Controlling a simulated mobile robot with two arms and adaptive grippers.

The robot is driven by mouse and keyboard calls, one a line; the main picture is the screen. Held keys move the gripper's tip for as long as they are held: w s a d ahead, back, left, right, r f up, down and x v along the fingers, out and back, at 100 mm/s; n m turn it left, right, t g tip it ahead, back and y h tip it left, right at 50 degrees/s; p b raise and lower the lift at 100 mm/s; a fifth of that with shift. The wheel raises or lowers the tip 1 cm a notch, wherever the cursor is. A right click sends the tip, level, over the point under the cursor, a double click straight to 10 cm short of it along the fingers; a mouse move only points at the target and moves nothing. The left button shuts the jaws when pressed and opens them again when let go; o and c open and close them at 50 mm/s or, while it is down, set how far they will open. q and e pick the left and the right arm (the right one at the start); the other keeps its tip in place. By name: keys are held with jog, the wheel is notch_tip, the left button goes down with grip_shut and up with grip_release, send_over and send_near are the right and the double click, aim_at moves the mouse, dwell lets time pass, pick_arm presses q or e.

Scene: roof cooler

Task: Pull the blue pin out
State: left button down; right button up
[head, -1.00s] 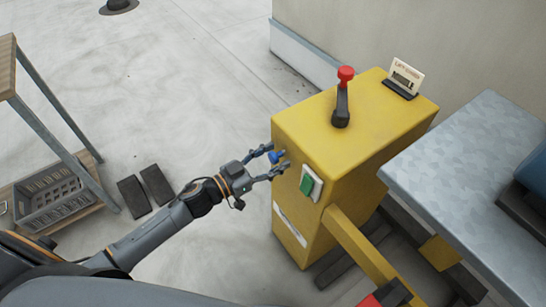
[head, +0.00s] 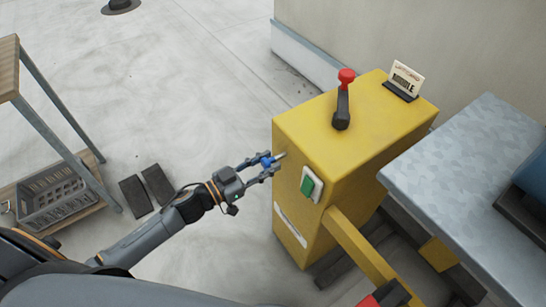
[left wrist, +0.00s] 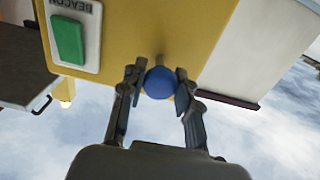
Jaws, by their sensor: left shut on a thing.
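The blue pin (head: 266,161) has a round blue head and a short grey shank that points toward the yellow box (head: 290,135). My left gripper (head: 269,163) is shut on the blue head, beside the box's left face. In the left wrist view the blue head (left wrist: 160,84) sits between the two fingertips, in front of the yellow face. The grey shank shows beyond the head in the head view. I cannot tell whether its tip is clear of the box.
The box bears a green switch (head: 307,186) on a white plate and a red-topped lever (head: 344,98). A card (head: 405,80) stands on top. A grey table (head: 460,150) is at right, and a shelf with a crate (head: 55,198) at left. Open floor lies behind my arm.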

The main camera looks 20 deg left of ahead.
pick_arm(q)
jog(key=shift+s+a, duration=0.3)
jog(key=shift+s, duration=0.1)
jog(key=shift+f, duration=0.1)
pick_arm(e)
jog(key=shift+s+d+f, duration=0.1)
jog(key=shift+s+f, duration=0.25)
jog(key=shift+f, duration=0.15)
pick_arm(q)
jog(key=c, duration=1.2)
grip_release()
jog(key=shift+o, duration=1.3)
jog(key=shift+s+a, duration=0.15)
jog(key=shift+a, duration=0.05)
pick_arm(e)
jog(key=shift+r, duration=0.1)
pick_arm(q)
jog(key=v, duration=1.2)
